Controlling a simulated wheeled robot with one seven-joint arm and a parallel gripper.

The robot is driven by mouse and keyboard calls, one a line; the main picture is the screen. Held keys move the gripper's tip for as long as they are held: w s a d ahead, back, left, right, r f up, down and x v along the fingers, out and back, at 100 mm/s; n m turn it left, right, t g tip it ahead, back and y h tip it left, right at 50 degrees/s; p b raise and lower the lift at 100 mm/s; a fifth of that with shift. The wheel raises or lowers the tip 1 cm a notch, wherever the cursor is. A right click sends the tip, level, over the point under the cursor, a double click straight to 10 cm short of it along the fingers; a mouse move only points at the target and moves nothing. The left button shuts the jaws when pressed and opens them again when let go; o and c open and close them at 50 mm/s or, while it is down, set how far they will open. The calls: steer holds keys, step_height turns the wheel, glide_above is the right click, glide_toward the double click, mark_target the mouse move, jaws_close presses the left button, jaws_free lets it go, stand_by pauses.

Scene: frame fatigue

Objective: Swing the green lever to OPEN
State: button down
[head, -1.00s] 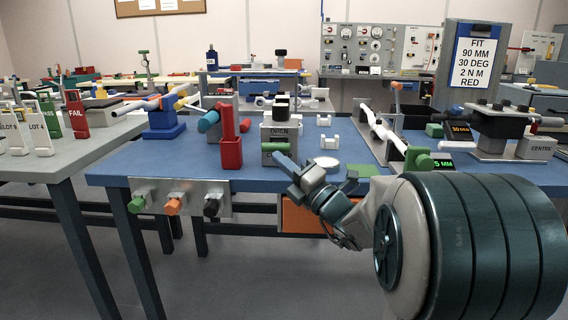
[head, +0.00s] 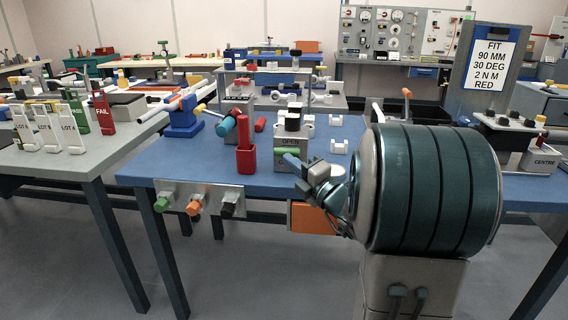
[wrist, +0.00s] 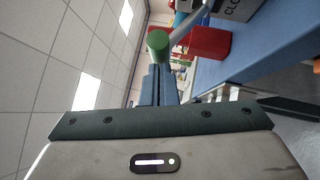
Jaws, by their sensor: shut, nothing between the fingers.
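The green lever's round green grip (head: 286,151) is at the front of a grey box (head: 291,141) marked OPEN on its upper face. In the wrist view the green knob (wrist: 157,43) sits on a pale grey rod, with part of a "CLO" label (wrist: 234,5) on the box behind. My gripper (head: 289,159) is shut and empty, its blue fingertips right at the green grip. In the wrist view the shut fingers (wrist: 158,72) point at the knob's underside. I cannot tell whether they touch it. The lever's pivot is hidden.
A red holder (head: 246,158) stands close left of the lever box on the blue bench (head: 200,162). Green, orange and black knobs (head: 192,206) stick out of a front panel. White brackets (head: 338,146) stand to the right. Floor before the bench is clear.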

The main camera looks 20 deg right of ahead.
steer(key=shift+d+r+p, duration=0.1)
steer(key=shift+r+p, duration=0.45)
steer(key=shift+p, duration=0.3)
steer(key=shift+m+h, duration=0.3)
steer(key=shift+w+p, duration=0.1)
steer(key=shift+p, duration=0.3)
steer(key=shift+f, duration=0.15)
